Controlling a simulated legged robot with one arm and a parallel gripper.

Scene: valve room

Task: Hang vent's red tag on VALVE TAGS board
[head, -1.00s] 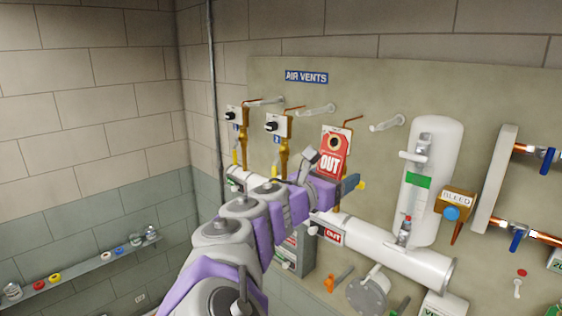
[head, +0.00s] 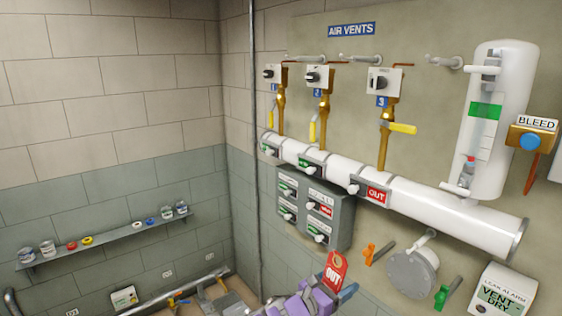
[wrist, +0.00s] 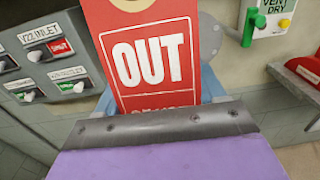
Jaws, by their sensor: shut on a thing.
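My gripper (head: 343,290) is shut on the red OUT tag (head: 335,270), low in the head view. The tag stands up from the jaws, with a hole in its top. In the wrist view the tag (wrist: 150,60) fills the upper middle, its lower end hidden behind my gripper. Vent 3 (head: 386,115), the right one under the AIR VENTS sign (head: 351,29), has its yellow handle (head: 402,128) sideways and no tag on it. I cannot make out a board labelled VALVE TAGS in either view.
A grey switch box (head: 343,215) hangs below the white pipe (head: 420,200); it is left of the tag in the wrist view (wrist: 30,70). A round flange (head: 413,273) and the leak alarm box (head: 500,292) are to the right. A shelf (head: 110,240) with jars runs along the left wall.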

